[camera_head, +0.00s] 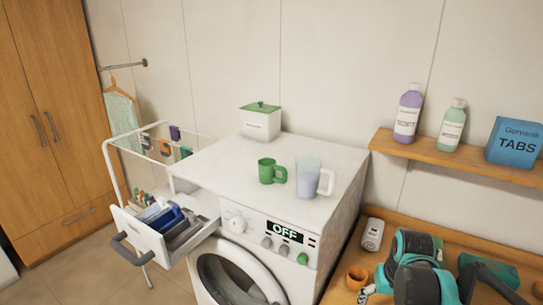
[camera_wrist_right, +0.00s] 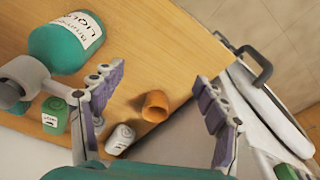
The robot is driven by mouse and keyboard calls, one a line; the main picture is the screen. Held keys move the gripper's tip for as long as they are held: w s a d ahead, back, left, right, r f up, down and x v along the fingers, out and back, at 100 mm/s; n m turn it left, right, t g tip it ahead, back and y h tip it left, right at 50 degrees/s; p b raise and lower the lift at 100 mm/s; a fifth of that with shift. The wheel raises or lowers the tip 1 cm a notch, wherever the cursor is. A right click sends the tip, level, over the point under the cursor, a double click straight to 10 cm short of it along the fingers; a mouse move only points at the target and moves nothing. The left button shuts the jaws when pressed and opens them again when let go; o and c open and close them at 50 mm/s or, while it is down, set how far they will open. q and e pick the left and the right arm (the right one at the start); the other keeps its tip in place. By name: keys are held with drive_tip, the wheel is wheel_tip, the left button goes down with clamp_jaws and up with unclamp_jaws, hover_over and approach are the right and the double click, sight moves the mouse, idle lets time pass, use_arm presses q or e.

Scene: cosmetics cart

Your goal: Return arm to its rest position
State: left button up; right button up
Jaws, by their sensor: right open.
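My right arm (camera_head: 415,265), teal and black, is at the lower right of the head view, over the wooden counter. In the right wrist view my right gripper (camera_wrist_right: 160,75) has its two purple-grey padded fingers spread wide, with nothing held between them. Beyond the gap an orange cup (camera_wrist_right: 155,106) lies on the counter; it also shows in the head view (camera_head: 356,278), beside the arm. My left arm and gripper are not in the frames.
The wooden counter (camera_wrist_right: 195,40) also bears a white bottle (camera_wrist_right: 120,139), a green carton-like container (camera_wrist_right: 55,115) and a large teal bottle (camera_wrist_right: 68,42). A washing machine (camera_head: 285,210) stands left of it, detergent drawer (camera_head: 150,240) pulled out, mugs (camera_head: 266,171) on top.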

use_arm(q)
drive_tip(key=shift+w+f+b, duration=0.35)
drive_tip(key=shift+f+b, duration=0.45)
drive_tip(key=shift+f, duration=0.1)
use_arm(e)
drive_tip(key=s+a+f+n+t, duration=0.1)
drive_tip(key=s+a+f+t, duration=0.1)
drive_tip(key=s+a+t, duration=0.3)
drive_tip(key=s+a, duration=0.3)
drive_tip(key=a, duration=0.2)
drive_tip(key=shift+s+n, duration=0.2)
drive_tip(key=shift+n, duration=0.2)
